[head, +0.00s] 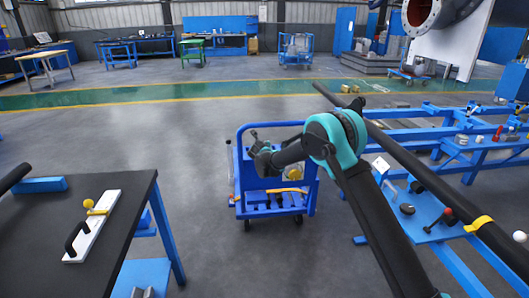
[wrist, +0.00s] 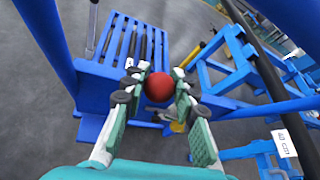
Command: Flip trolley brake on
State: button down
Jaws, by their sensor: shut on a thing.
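The blue trolley (head: 270,211) stands on the grey floor in the middle of the head view, with a push handle and a lower deck. In the wrist view its slatted blue deck (wrist: 125,45) shows behind my gripper. My gripper (wrist: 159,86) is shut on a red ball (wrist: 159,88), which sits between the two fingertips. I cannot tell for sure that this ball is the knob of the brake lever; what it is fixed to is hidden. In the head view my gripper (head: 261,152) is small and dark over the trolley, and the ball is hidden.
A dark-topped table (head: 110,240) at the left bears a white plate with a black handle. Blue rail frames (head: 445,140) and a long dark pipe (head: 440,180) lie close on the right. Open floor (head: 120,140) lies behind and left of the trolley.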

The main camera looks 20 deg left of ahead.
jog(key=shift+w+a+r, duration=0.25)
jog(key=shift+w+r, duration=0.05)
jog(key=shift+w, duration=0.25)
jog(key=c, duration=1.2)
grip_release()
jog(key=v, duration=1.2)
